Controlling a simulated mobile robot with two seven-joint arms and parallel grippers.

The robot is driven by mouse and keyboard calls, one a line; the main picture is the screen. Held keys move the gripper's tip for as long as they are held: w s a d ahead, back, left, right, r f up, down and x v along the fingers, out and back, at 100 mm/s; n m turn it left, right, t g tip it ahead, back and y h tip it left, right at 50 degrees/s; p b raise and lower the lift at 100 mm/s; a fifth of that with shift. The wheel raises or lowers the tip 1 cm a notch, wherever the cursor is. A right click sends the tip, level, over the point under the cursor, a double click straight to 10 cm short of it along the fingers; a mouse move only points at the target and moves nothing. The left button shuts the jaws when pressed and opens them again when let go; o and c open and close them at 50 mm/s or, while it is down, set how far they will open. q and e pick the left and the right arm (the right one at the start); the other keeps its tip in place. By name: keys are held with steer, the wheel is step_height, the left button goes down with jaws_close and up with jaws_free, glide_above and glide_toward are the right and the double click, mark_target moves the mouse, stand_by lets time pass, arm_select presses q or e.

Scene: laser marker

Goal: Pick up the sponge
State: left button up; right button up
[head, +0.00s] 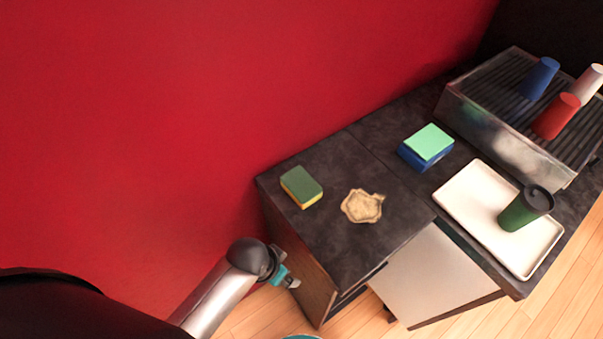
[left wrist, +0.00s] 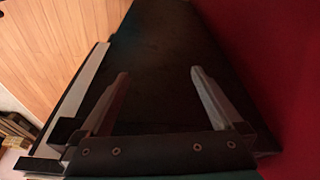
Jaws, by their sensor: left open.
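A sponge (head: 301,187) with a green top and yellow underside lies on the dark countertop (head: 330,155), near its left end by the red wall. My left gripper (head: 292,283) is below and in front of the sponge in the head view, beside the cabinet's left end and apart from the sponge. In the left wrist view the left gripper (left wrist: 160,90) has its two fingers spread wide with nothing between them. The sponge does not show in the left wrist view. My right gripper is not in view.
Further right are a mint-and-blue block (head: 428,144), a white tray (head: 468,203) with a green cup (head: 522,210), and a ribbed metal rack (head: 490,125) with several cups. The red wall (head: 200,90) bounds the counter behind.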

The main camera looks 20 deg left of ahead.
arm_select(q)
steer(key=w+d+r+m+h+p, duration=0.1)
steer(key=w+d+r+m, duration=0.2)
steer(key=r+m, duration=0.15)
steer(key=w+d+r+m+g+p, duration=0.1)
steer(key=w+d+r+m+p, duration=0.15)
steer(key=r, duration=0.35)
steer(key=w+d+r+m+h+p, duration=0.1)
steer(key=w+d+r+m, duration=0.3)
steer(key=r, duration=0.2)
step_height(320, 180, up, 7)
steer(key=m+g+y+p, duration=0.1)
steer(key=m+g+y, duration=0.15)
steer(key=m, duration=0.75)
glide_above(300, 182)
steer(key=shift+t+y, duration=0.25)
steer(key=shift+y, duration=0.2)
steer(key=f+b, duration=1)
steer(key=shift+d+b, duration=0.2)
steer(key=shift+b, duration=0.2)
steer(key=f+b, duration=0.5)
steer(key=b, duration=0.2)
steer(key=shift+a+f, duration=0.1)
steer(key=shift+a, duration=0.1)
